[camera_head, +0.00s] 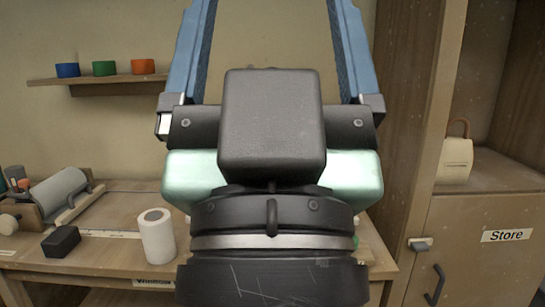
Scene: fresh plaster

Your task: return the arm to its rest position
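My gripper (268,30) fills the middle of the head view, seen from behind. Its two blue fingers stand wide apart and point upward, with their tips cut off by the top edge. Only bare wall shows between the visible parts of the fingers, so it is open with nothing seen in it. The dark wrist and pale green hand body are in front of the bench and hide its middle and right part.
A wooden bench (105,262) holds a white roll (156,236), a black block (61,241) and a roller device (60,192). A wall shelf (110,79) carries blue, green and orange cups. At right is a cabinet with a "Store" door (480,270) and a cream bag (455,160).

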